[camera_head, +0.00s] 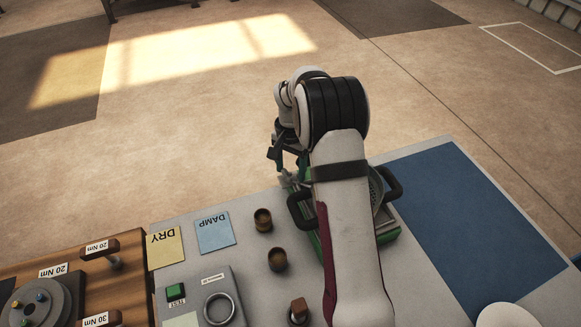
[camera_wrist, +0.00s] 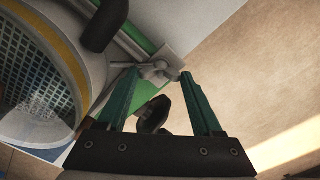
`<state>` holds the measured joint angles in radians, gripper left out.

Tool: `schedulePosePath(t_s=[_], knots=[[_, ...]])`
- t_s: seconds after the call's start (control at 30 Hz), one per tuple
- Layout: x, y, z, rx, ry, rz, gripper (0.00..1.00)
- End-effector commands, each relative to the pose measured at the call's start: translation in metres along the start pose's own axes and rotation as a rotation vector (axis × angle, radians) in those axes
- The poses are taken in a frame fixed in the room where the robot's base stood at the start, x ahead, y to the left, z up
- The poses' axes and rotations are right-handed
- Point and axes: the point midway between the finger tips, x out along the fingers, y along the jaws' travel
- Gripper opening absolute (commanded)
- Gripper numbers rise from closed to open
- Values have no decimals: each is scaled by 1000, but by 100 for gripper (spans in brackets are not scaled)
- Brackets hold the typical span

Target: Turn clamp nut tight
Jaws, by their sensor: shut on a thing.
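The clamp nut (camera_wrist: 158,72) is a small grey metal piece with side lobes, seen between my fingertips in the wrist view. My gripper (camera_wrist: 160,78) has two green fingers and is shut on the nut. In the head view my gripper (camera_head: 284,178) is at the far left corner of the green press base (camera_head: 391,239); my arm hides much of the press. The wrist view shows a pale round drum with a mesh screen (camera_wrist: 30,75) and a yellowish band. A black handle (camera_wrist: 104,27) is close to the left finger. The nut is hidden in the head view.
Black handles (camera_head: 301,209) stick out beside the press. Two brown cups (camera_head: 263,220) (camera_head: 277,259) stand left of it. DRY (camera_head: 165,248) and DAMP (camera_head: 215,233) cards, a TEST box (camera_head: 214,285) and torque tools (camera_head: 103,249) lie further left. A blue mat (camera_head: 480,215) is clear at right.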

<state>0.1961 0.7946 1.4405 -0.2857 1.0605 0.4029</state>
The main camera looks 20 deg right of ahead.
Motion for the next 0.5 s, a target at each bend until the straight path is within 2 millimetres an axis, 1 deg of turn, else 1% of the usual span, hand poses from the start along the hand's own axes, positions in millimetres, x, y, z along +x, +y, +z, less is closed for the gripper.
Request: schedulePosePath(t_s=[0.37,0.4,0.47,0.5], knots=[[-1,-1,-1,5,3,-3,12],[-1,-1,-1,5,3,-2,73],[-1,0,-1,5,2,-2,84],[0,0,-1,4,2,-2,91]])
